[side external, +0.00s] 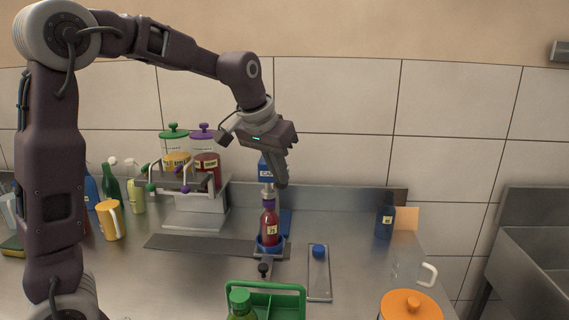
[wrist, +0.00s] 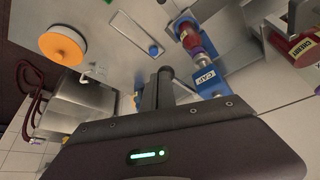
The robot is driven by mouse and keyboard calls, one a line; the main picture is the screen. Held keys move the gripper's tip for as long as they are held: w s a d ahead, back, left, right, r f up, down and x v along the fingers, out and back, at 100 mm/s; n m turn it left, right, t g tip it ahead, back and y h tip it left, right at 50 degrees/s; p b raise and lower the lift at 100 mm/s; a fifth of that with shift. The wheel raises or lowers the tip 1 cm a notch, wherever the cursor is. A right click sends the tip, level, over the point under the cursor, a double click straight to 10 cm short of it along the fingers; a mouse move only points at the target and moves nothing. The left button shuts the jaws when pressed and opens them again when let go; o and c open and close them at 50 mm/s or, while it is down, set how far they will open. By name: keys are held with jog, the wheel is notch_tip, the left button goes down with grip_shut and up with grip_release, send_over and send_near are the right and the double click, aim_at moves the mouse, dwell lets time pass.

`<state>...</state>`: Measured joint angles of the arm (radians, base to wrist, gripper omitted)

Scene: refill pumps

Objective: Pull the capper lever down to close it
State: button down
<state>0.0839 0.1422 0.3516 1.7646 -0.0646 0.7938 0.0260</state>
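The capper has a blue head marked CAP (side external: 265,172), also in the wrist view (wrist: 204,78), above a blue base cup (side external: 269,244). A red bottle (side external: 269,228) with a purple neck stands upright in the cup, under the head. It also shows in the wrist view (wrist: 187,35). My gripper (side external: 281,184) points down just right of the capper head. In the wrist view its dark fingers (wrist: 158,88) are close together, beside the head. I cannot make out the lever clearly; part of it may be hidden by my gripper. I see nothing held.
A pump stand (side external: 196,210) with several jars is left of the capper. A small tray with a blue cap (side external: 319,250) lies to the right. A green crate (side external: 279,288) is in front. A blue bottle (side external: 384,222) stands at the back right.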

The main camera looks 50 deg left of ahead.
notch_tip(320, 180, up, 10)
jog(key=shift+s+d, duration=0.25)
dwell(0.5)
